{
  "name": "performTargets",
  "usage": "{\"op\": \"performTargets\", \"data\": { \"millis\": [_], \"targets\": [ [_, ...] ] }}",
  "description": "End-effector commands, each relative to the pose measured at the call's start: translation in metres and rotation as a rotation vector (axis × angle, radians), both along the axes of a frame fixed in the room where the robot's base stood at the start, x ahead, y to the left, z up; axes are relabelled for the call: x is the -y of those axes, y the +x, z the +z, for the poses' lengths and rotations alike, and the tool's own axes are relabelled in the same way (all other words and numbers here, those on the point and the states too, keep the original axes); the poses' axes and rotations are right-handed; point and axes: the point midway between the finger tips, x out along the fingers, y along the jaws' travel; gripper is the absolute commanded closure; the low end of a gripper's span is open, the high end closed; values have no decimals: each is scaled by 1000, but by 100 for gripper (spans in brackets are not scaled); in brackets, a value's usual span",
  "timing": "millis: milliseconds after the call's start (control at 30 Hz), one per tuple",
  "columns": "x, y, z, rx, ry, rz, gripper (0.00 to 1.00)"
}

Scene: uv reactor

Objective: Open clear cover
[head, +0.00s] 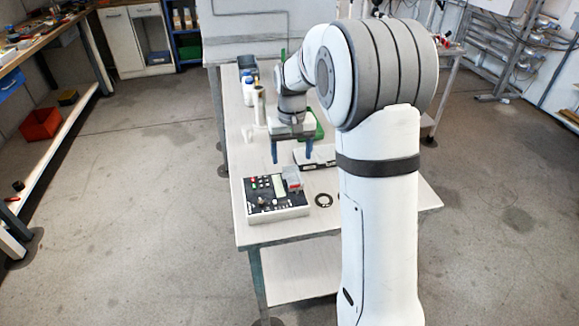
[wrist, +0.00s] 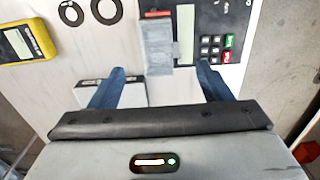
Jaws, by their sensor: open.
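The clear cover (head: 292,178) stands on the right part of a control box (head: 283,213), whose top is a dark panel. In the wrist view the cover (wrist: 158,45) is a see-through grey rectangle with a red strip at its far end. It lies left of the panel's display and keypad (wrist: 211,45). My gripper (head: 291,154) is open and empty, above and behind the box. In the wrist view its two blue fingers (wrist: 161,69) are wide apart, one to each side of the cover's near end. I cannot tell the exact height gap.
Black rings (head: 323,200) lie right of the box. A black-and-white case (head: 316,157) and a green object sit behind, near my arm. A tall cylinder (head: 259,105) and a white bottle stand farther back. A yellow meter (wrist: 25,42) shows in the wrist view.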

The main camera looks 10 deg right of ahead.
Motion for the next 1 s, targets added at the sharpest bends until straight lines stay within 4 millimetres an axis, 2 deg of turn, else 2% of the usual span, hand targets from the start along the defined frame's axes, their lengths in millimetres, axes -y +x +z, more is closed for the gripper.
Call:
{"op": "performTargets", "data": {
  "millis": [100, 300, 667, 1000],
  "targets": [
    [0, -1, -21, -4, 0, 1, 28],
    [0, 0, -46, -1, 0, 1, 28],
    [-1, 0, -54, 1, 0, 2, 28],
    [-1, 0, -54, 1, 0, 3, 54]
  ]
}}
